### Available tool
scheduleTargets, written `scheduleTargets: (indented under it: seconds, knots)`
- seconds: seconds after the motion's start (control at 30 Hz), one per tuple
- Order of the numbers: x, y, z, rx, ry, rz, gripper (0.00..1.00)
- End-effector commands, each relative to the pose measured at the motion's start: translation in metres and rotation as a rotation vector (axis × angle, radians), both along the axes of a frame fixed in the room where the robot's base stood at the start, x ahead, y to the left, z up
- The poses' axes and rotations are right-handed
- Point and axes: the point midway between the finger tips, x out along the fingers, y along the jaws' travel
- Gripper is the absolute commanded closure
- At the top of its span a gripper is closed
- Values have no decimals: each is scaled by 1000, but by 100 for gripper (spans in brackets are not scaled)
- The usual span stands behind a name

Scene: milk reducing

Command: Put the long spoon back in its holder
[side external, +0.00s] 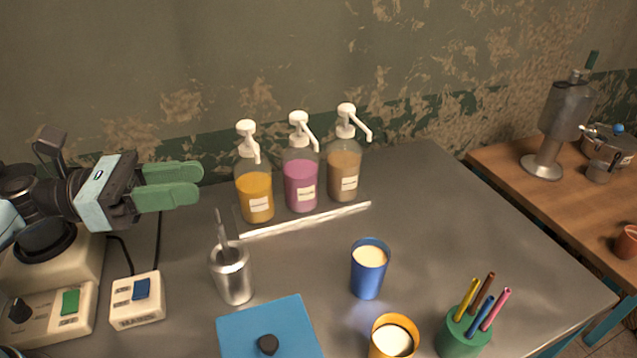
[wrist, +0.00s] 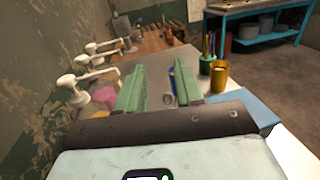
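A long thin metal handle (side external: 221,228), which looks like the long spoon's, stands tilted in a steel cylindrical holder (side external: 234,278) in the side external view. Its lower end is hidden inside the holder. My gripper (side external: 200,185), with green fingers, is at the left, above and left of the holder, and points right. Its fingers are apart with nothing between them; the wrist view also shows the open gripper (wrist: 159,80). A small greyish round shape, which may be the holder (wrist: 168,99), shows between the fingers there.
A blue cup (side external: 368,272), a yellow cup (side external: 393,340), a green pen holder (side external: 462,338) and a blue board (side external: 262,325) are in front. Switch boxes (side external: 137,302) sit at left.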

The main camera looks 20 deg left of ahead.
Motion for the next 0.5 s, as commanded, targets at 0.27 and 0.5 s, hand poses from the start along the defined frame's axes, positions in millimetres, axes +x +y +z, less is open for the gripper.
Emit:
scheduleTargets:
  seconds: [0.27,0.5]
  knots:
    - [-18,31,-1,0,0,8,64]
    - [-34,54,-1,0,0,8,64]
